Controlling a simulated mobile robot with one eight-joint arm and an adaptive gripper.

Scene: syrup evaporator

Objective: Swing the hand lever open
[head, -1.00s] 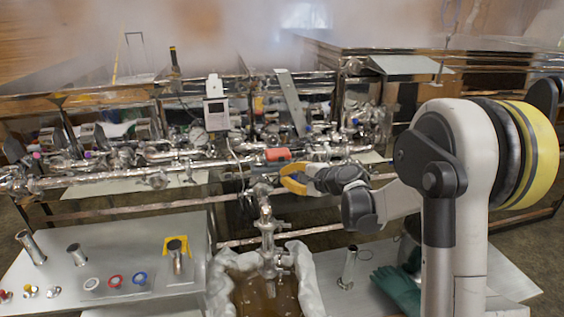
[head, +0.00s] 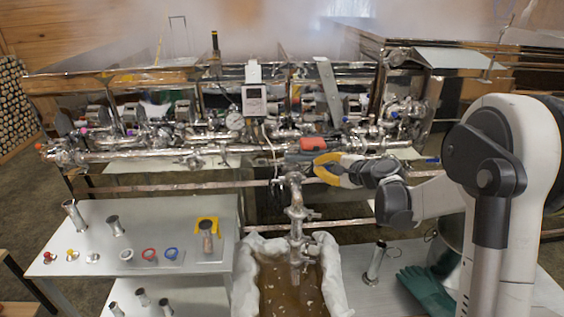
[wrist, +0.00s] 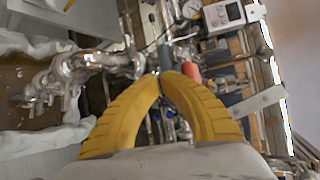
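A handle with an orange-red grip (head: 313,143) sits on the shiny pipework; its grip also shows in the wrist view (wrist: 190,72). It may be the hand lever, but I cannot tell for certain. My gripper (head: 322,166) has yellow fingers and is just below and right of the red grip in the head view. In the wrist view my gripper's fingers (wrist: 162,76) arch together and their tips appear to meet, just beside the red grip. Nothing is clearly held between them. Whether the tips touch the handle is hidden.
A valve spout (head: 296,215) stands above a cloth-lined tub (head: 246,290) of brown liquid. A metal table (head: 90,225) with fittings is at left. A white-boxed gauge (head: 254,100) and a slanted grey plate (head: 328,90) rise behind the pipes. Green gloves (head: 428,292) lie at right.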

